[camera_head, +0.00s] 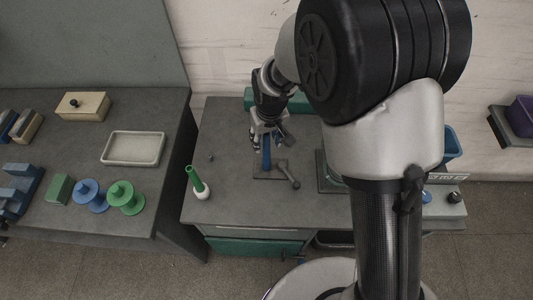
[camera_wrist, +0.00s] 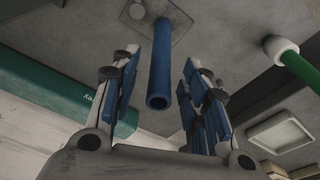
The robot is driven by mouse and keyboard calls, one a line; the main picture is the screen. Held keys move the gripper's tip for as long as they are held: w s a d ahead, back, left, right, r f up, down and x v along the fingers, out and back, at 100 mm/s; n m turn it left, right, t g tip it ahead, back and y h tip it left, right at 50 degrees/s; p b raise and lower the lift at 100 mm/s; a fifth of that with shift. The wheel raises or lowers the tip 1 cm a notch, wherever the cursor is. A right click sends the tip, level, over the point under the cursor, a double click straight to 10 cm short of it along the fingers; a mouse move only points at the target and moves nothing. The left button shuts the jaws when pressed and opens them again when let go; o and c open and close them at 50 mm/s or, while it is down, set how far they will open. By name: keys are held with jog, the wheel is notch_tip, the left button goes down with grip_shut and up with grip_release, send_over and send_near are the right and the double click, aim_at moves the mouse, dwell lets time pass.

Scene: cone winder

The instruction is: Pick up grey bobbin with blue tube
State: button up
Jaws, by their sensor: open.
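A blue tube (camera_head: 266,155) stands upright on a dark square plate (camera_head: 262,175) on the middle bench. I cannot make out a distinct grey bobbin body on it. My gripper (camera_head: 267,135) is open above and around the tube's upper end. In the wrist view the blue tube (camera_wrist: 159,65) runs between the two spread fingers of my gripper (camera_wrist: 160,75), with its open end facing the camera. A gap shows on both sides, and the fingers do not appear to touch it. The square plate (camera_wrist: 183,22) shows behind it.
A grey lever (camera_head: 289,174) lies right beside the plate. A white bobbin with a green tube (camera_head: 197,184) stands left on the same bench. The left table (camera_head: 95,150) holds a shallow tray (camera_head: 133,148), a blue spool (camera_head: 90,196) and a green spool (camera_head: 125,198).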

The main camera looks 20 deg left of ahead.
grip_shut()
dwell(0.5)
jog(key=shift+r, duration=0.15)
